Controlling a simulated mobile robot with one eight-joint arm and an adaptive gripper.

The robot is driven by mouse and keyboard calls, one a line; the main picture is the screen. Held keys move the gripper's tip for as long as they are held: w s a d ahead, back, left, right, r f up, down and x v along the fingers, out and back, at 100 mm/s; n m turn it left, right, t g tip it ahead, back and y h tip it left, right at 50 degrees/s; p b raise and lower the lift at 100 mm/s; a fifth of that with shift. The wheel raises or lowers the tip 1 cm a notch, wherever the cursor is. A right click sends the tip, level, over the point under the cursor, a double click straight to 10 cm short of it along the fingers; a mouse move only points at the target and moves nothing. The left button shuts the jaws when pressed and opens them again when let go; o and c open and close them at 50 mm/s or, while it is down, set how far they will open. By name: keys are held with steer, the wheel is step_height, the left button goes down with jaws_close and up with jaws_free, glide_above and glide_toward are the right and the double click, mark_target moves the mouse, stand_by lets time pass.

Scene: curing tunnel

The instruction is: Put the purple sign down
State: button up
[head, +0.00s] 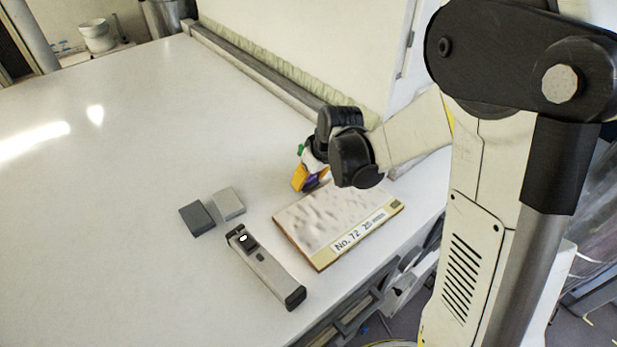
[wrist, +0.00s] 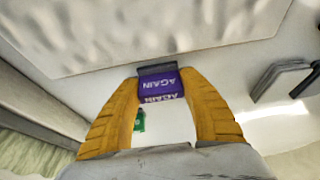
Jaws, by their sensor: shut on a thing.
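The purple sign (wrist: 158,85) is between the yellow fingertips of my gripper (wrist: 161,78) in the wrist view. It has white "AGAIN" lettering and a dark grey edge. My gripper is shut on it. In the head view my gripper (head: 305,178) is low, by the far edge of the textured sample board (head: 325,220). I cannot tell whether the sign touches the table.
The white table (head: 130,150) is wide and clear to the left. A dark grey block (head: 197,218), a light grey block (head: 229,204) and a grey handheld device (head: 265,268) lie left of the board. A raised rail (head: 255,72) runs along the wall.

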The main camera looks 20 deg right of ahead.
steer(key=shift+f, duration=0.15)
steer(key=o, duration=1.1)
steer(key=shift+r, duration=0.45)
steer(key=v, duration=1.1)
steer(key=shift+s+d+r+m+t+h, duration=0.1)
steer(key=shift+s+r+m+t+h, duration=0.4)
steer(key=shift+s, duration=2.25)
steer(key=shift+s+r+m+t+h, duration=0.1)
steer(key=shift+s+r+m+t, duration=0.6)
steer(key=shift+s, duration=2.05)
steer(key=shift+s+d+r+m+t+h, duration=0.1)
steer(key=shift+s+r+m+t+h, duration=0.5)
steer(key=shift+s, duration=2.15)
